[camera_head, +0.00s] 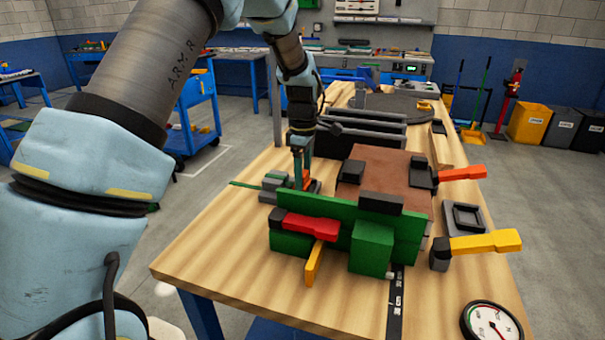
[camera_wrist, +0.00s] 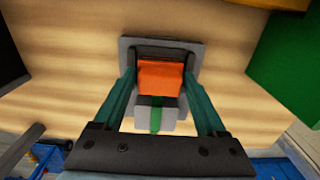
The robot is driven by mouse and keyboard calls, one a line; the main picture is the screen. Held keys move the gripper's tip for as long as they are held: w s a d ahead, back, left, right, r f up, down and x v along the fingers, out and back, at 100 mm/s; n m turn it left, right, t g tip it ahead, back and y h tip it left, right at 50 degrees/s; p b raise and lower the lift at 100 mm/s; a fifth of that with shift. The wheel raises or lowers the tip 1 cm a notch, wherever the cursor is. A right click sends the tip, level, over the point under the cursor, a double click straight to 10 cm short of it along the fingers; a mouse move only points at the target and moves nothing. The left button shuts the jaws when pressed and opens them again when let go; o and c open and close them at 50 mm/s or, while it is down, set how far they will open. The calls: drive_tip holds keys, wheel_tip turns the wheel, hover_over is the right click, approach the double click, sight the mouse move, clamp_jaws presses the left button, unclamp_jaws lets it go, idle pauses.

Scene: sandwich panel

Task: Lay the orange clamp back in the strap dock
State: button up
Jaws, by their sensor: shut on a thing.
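The orange clamp (camera_wrist: 161,78) is between the two teal fingers of my gripper (camera_wrist: 158,82), which is shut on it. In the head view the clamp (camera_head: 312,185) shows as a small orange patch by the fingertips of my gripper (camera_head: 301,178), low over the table and partly hidden behind the green fence. A grey dock (camera_wrist: 128,44) with a dark inner edge lies under and around the clamp in the wrist view; a grey block with a green strap (camera_wrist: 155,118) is at its near side. In the head view grey dock parts (camera_head: 272,184) show left of the fingers. Whether the clamp touches the dock, I cannot tell.
A green fence (camera_head: 345,215) with a red-handled clamp (camera_head: 310,226) stands in front of my gripper. A brown panel (camera_head: 385,172) lies to its right. Another grey dock (camera_head: 484,220) and a yellow-handled clamp (camera_head: 485,244) are farther right. Bare wood lies front left.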

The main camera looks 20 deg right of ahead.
drive_tip(key=o, duration=1.3)
drive_tip(key=shift+o, duration=0.2)
wheel_tip(320, 180, up, 11)
drive_tip(key=b, duration=0.2)
drive_tip(key=shift+f, duration=0.1)
drive_tip(key=a+f+m, duration=0.3)
drive_tip(key=a+m, duration=0.2)
drive_tip(key=a, duration=1.7)
drive_tip(key=s+a+f+m+t, duration=0.1)
drive_tip(key=s+a+f+m, duration=0.2)
drive_tip(key=s+a, duration=0.8)
drive_tip(key=a+m, duration=0.2)
drive_tip(key=a, duration=0.2)
drive_tip(key=shift+f+m+t, duration=0.15)
drive_tip(key=shift+m+t, duration=0.15)
